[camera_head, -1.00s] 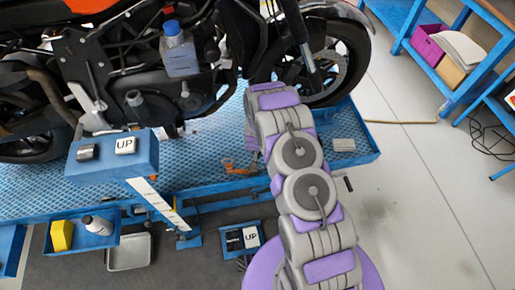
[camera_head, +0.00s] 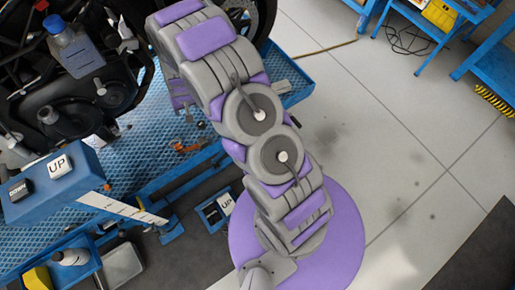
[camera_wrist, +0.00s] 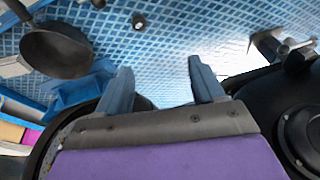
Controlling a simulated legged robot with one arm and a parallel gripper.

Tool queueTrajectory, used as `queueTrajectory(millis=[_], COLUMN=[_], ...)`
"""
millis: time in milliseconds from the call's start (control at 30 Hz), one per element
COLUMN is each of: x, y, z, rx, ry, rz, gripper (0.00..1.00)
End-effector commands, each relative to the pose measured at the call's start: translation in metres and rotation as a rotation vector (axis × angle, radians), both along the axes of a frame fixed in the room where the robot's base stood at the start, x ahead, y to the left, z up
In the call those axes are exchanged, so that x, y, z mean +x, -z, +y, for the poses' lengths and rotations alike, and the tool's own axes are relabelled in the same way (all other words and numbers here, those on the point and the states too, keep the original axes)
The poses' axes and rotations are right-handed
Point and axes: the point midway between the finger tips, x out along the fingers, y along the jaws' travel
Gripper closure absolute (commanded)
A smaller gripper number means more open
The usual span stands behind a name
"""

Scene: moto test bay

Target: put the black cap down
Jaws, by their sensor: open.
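In the wrist view my gripper (camera_wrist: 158,65) is open. Its two blue-grey fingers stand apart with nothing between them, over the blue diamond-patterned platform (camera_wrist: 150,50). A small black round piece (camera_wrist: 139,22), which may be the black cap, is on the platform beyond the fingertips, apart from them. I cannot be sure it is the cap. In the head view my arm hides most of the gripper, and I cannot make out the cap there.
A dark pan-like object (camera_wrist: 55,50) is left in the wrist view. In the head view the motorcycle (camera_head: 100,95) stands on the platform, with a blue-capped bottle (camera_head: 72,45). A blue control box (camera_head: 55,185) and silver tray (camera_head: 120,265) are at left.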

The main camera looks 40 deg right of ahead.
Motion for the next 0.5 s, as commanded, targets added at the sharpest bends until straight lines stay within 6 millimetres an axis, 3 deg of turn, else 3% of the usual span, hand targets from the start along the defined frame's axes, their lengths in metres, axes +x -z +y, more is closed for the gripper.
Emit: queueTrajectory(millis=[100, 500], x=[-0.011, -0.076], y=[-0.036, -0.137], z=[0.004, 0.010], rx=[0.017, 0.047], ry=[-0.019, -0.085], rz=[0.015, 0.105], gripper=[0.32, 0.32])
